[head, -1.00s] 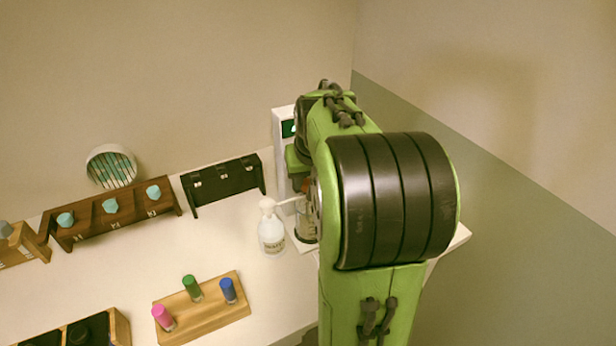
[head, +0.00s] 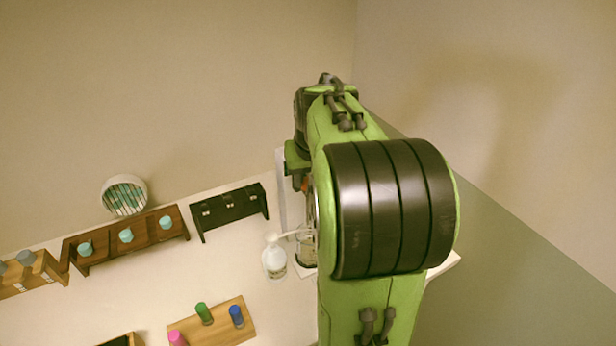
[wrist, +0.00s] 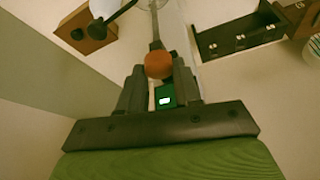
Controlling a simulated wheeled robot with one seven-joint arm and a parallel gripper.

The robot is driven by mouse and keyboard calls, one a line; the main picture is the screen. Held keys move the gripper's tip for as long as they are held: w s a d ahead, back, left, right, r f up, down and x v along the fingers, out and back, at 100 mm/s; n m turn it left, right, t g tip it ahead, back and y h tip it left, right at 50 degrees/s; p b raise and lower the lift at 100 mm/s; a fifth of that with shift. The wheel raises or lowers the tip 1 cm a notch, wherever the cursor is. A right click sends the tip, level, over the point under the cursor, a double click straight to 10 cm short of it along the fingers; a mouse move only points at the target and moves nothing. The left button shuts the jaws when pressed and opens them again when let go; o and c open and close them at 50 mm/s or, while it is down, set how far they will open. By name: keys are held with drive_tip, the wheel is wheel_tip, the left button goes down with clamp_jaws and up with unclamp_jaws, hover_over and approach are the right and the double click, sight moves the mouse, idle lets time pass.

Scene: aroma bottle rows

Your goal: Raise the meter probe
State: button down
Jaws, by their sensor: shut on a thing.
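In the wrist view my gripper (wrist: 158,85) is shut on the orange round knob of the meter probe (wrist: 158,64). The thin grey probe rod runs away from the knob toward the top of that view. The meter's green screen (wrist: 165,97) shows between the fingers. In the head view the white meter stand (head: 282,190) is mostly behind my arm. A bit of the orange knob (head: 305,185) shows beside my arm, and a glass vessel (head: 306,257) is partly hidden below it. I cannot tell whether the probe tip is inside the glass.
A white pump bottle (head: 274,261) stands close left of the glass, its spout toward it. A black rack (head: 230,212) and a brown rack with teal-capped bottles (head: 126,241) line the back. A light wooden block (head: 215,325) with coloured bottles stands in front.

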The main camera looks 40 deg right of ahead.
drive_tip(key=shift+w+r, duration=0.15)
drive_tip(key=shift+r, duration=0.1)
drive_tip(key=c, duration=1.1)
unclamp_jaws()
drive_tip(key=o, duration=0.3)
drive_tip(key=p+v, duration=0.2)
drive_tip(key=v, duration=1.3)
drive_tip(key=shift+s+a+r+p, duration=0.2)
drive_tip(key=shift+s+r+p, duration=0.1)
drive_tip(key=shift+p, duration=0.1)
